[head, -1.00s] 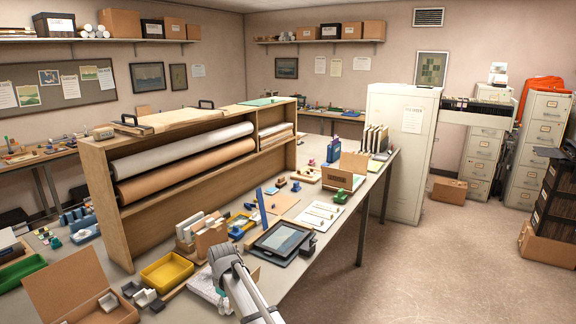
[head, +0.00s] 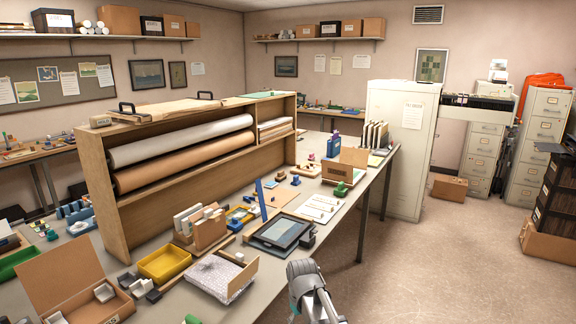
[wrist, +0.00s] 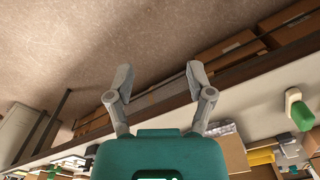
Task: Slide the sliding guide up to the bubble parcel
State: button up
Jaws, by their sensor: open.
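The bubble parcel (head: 213,272) looks like the pale, bubbly-textured pad lying near the front edge of the long table. A tan upright plate (head: 243,280) stands along its right side, very close to it; whether they touch is unclear. I cannot tell for sure which piece is the sliding guide; this plate is one candidate, and a blue upright strip (head: 261,198) stands farther back. My gripper (wrist: 160,82) is open and empty in the wrist view, its fingers spread over the floor and table edge. In the head view its fingertips are hidden behind my arm.
A yellow tray (head: 164,265), an open cardboard box (head: 68,283) and small grey blocks lie left of the parcel. A dark-framed tablet (head: 279,233) lies behind it. A tall wooden rack (head: 105,190) stands at the table's back. Open floor (head: 420,270) lies to the right.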

jog(key=s+d+f+m+b, duration=0.3)
jog(key=s+d, duration=0.6)
jog(key=d, duration=0.4)
jog(key=shift+s+d+f+m+b, duration=0.2)
jog(key=shift+s+f+m+b, duration=0.1)
jog(key=shift+f+m, duration=0.55)
jog(key=shift+r, duration=0.15)
